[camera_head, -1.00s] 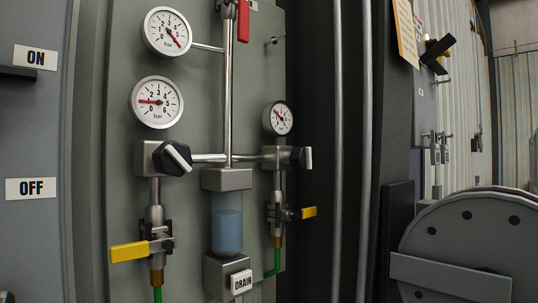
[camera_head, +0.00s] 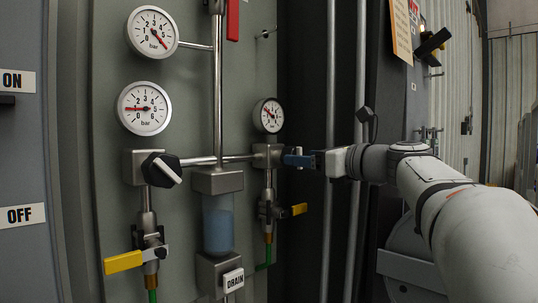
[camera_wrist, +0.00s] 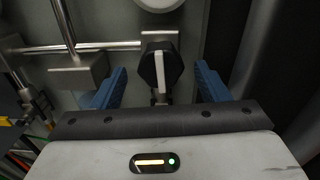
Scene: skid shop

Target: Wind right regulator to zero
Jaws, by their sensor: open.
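The right regulator has a metal block (camera_head: 268,154) on the grey panel; its black knob is mostly hidden by my gripper in the head view. In the wrist view the knob (camera_wrist: 158,68) is dark with a white pointer bar standing nearly upright. My gripper (camera_wrist: 161,72) is open, with one blue finger on each side of the knob and a visible gap on both sides. In the head view my gripper (camera_head: 300,160) is level with the block. The right gauge (camera_head: 269,115) above has its red needle pointing to the upper left, off zero; its figures are too small to read.
The left regulator knob (camera_head: 162,170), left gauge (camera_head: 144,108) and top gauge (camera_head: 152,32) are to the left. A yellow valve lever (camera_head: 299,209) sits below the right regulator. A water bowl (camera_head: 218,224) hangs between the regulators. Vertical pipes (camera_head: 330,75) run to the right.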

